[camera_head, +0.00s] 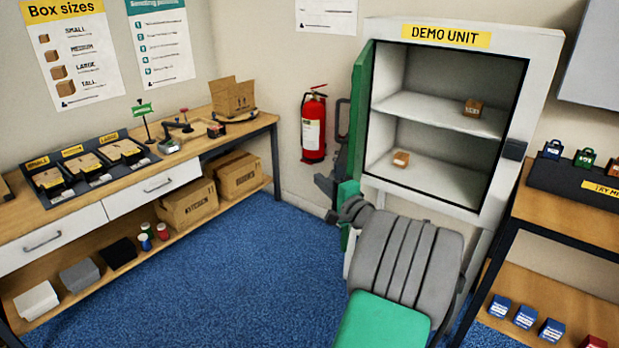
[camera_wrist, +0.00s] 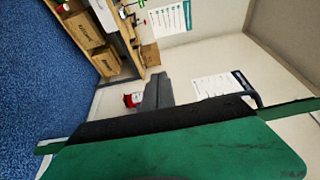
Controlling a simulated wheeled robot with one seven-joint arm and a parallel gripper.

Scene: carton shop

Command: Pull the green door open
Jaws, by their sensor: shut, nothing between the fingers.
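The green door (camera_head: 357,110) of the DEMO UNIT cabinet (camera_head: 546,60) stands wide open, hinged on the cabinet's left side and seen nearly edge-on. Its dark handle (camera_head: 342,122) is on the outer face, left of the door. My gripper (camera_head: 324,186) is shut and empty, at the door's outer side below the handle. My arm hides the lower door edge and part of the cabinet front. I cannot tell whether my wrist touches the door.
Two small boxes (camera_head: 473,107) (camera_head: 401,158) sit on the cabinet's shelves. A red fire extinguisher (camera_head: 313,127) hangs on the wall left of the door. A long workbench (camera_head: 262,122) runs along the left, and a shelf table (camera_head: 570,212) stands right. The blue floor (camera_head: 235,270) between is clear.

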